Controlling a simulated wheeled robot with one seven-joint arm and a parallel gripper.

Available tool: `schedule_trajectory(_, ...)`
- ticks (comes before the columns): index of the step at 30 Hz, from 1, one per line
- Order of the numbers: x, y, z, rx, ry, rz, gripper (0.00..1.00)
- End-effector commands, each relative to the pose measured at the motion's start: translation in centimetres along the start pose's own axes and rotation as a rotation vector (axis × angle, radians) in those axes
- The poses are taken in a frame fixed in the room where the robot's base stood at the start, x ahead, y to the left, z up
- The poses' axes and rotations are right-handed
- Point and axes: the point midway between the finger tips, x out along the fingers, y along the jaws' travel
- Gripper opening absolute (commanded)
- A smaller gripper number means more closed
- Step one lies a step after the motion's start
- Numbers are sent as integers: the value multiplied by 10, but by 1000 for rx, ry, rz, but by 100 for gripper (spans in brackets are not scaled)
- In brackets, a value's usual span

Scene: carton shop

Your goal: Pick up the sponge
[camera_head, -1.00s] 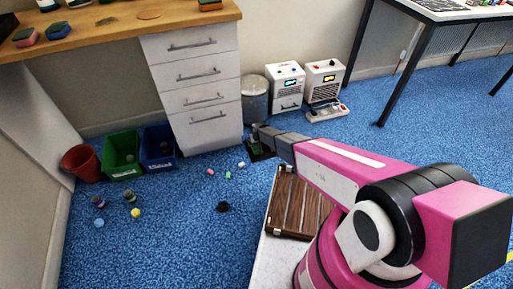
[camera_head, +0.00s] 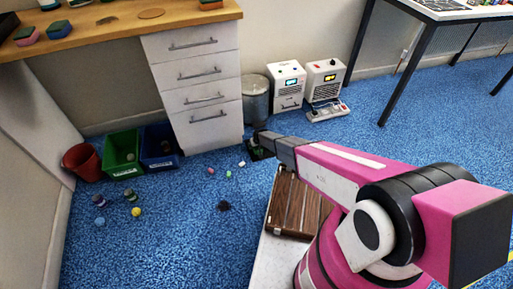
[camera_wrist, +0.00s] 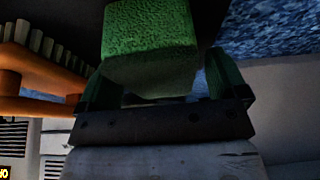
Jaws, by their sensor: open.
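My gripper (camera_wrist: 160,85) is open, with one dark green finger on each side of the sponge's near end. I cannot tell whether the fingers touch it. In the head view my gripper (camera_head: 256,148) is small and low in front of the drawers, and the sponge there is too small to make out clearly. Other sponges lie on the wooden desk: a red and green one (camera_head: 27,37) and a pink and blue one (camera_head: 58,30).
White drawers (camera_head: 206,100), a grey bin (camera_head: 256,98) and two white machines (camera_head: 287,86) stand behind my gripper. A red bucket (camera_head: 82,161), green crate (camera_head: 122,152) and blue crate (camera_head: 160,147) stand left. Small items lie scattered on the blue carpet.

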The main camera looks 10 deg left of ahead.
Motion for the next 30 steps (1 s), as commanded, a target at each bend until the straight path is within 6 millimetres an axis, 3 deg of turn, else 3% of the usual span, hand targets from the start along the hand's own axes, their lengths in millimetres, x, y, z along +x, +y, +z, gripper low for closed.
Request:
schedule_trajectory(20, 4, 0, 2, 0, 0, 0, 92)
schedule_trajectory(24, 4, 0, 2, 0, 0, 0, 46)
schedule_trajectory(25, 4, 0, 2, 0, 0, 0, 39)
schedule_trajectory(30, 4, 0, 2, 0, 0, 0, 39)
